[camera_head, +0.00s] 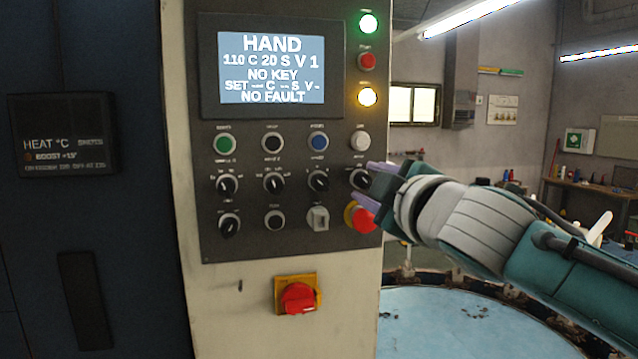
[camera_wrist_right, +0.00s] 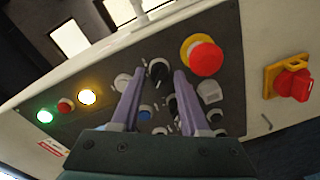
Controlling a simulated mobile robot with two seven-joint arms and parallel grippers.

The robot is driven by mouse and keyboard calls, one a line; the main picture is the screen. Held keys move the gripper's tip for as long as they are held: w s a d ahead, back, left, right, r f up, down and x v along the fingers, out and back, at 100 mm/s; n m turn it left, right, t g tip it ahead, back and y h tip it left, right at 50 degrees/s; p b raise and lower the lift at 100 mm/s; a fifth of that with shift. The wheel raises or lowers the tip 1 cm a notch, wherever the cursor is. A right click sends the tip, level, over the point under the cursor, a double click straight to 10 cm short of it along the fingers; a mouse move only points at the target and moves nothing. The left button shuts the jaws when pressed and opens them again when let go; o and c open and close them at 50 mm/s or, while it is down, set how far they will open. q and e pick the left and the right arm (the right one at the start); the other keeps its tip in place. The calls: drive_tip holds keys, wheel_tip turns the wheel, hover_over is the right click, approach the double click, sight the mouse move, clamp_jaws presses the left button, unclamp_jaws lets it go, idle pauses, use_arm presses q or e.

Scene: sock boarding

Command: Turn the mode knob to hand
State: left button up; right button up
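The control panel (camera_head: 335,256) carries a display (camera_head: 271,68) that reads HAND on its top line, with NO KEY and NO FAULT below. A black rotary knob (camera_head: 358,179) sits at the right end of the knob row, apparently the mode knob; its label is too small to read. My right gripper (camera_head: 363,182) is at this knob with its two purple fingers apart. In the right wrist view the knob (camera_wrist_right: 158,70) lies between the open fingertips (camera_wrist_right: 159,74), with a gap visible on both sides. My left gripper is not in view.
A red emergency button (camera_head: 361,218) on a yellow ring sits just below the right gripper. Several other knobs and buttons are close by on the left. A red switch (camera_head: 297,298) on a yellow plate is lower down. Green (camera_head: 368,23) and yellow (camera_head: 367,97) lamps are lit.

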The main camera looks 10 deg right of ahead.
drive_tip(key=shift+o, duration=0.9)
drive_tip(key=shift+s, duration=0.1)
drive_tip(key=shift+s, duration=0.25)
drive_tip(key=s+b, duration=0.2)
drive_tip(key=s, duration=0.7)
drive_tip(key=shift+d+r, duration=0.15)
drive_tip(key=shift+d, duration=0.2)
drive_tip(key=shift+s, duration=0.1)
